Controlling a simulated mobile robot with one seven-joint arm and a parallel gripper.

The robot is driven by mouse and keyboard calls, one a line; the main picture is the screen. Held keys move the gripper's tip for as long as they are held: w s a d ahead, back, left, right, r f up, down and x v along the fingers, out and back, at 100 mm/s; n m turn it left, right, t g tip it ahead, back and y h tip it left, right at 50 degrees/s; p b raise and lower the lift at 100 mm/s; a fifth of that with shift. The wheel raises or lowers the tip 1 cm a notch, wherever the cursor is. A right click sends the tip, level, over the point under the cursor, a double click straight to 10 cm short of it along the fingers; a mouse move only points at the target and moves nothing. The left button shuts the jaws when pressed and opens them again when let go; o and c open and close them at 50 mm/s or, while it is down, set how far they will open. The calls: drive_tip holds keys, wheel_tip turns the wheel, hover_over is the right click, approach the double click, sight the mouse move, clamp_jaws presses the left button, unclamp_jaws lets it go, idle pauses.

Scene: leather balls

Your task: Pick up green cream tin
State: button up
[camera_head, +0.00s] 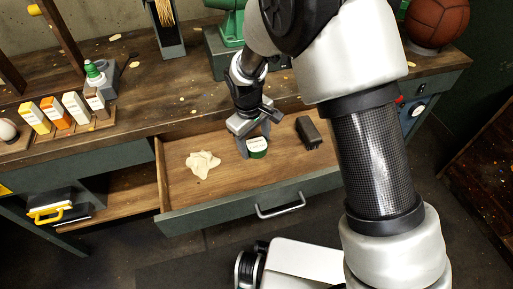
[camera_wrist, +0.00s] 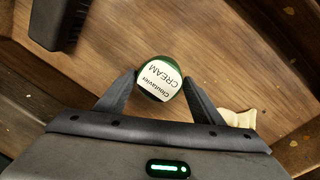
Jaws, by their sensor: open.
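The green cream tin (camera_head: 257,149) stands in the open drawer (camera_head: 210,207), with a white label on top. In the wrist view the tin (camera_wrist: 160,79) shows its label reading CREAM and its green side. My gripper (camera_head: 254,143) is down in the drawer at the tin. In the wrist view my gripper (camera_wrist: 160,84) is open, with one finger on each side of the tin. I cannot tell whether the fingers touch it.
A dark brush-like block (camera_head: 308,132) lies right of the tin in the drawer. A crumpled cream cloth (camera_head: 203,163) lies to the left. The drawer's front wall and handle (camera_head: 281,206) stand nearest.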

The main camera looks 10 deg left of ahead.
drive_tip(key=shift+c, duration=0.4)
drive_tip(key=c, duration=0.8)
drive_tip(key=shift+r, duration=0.15)
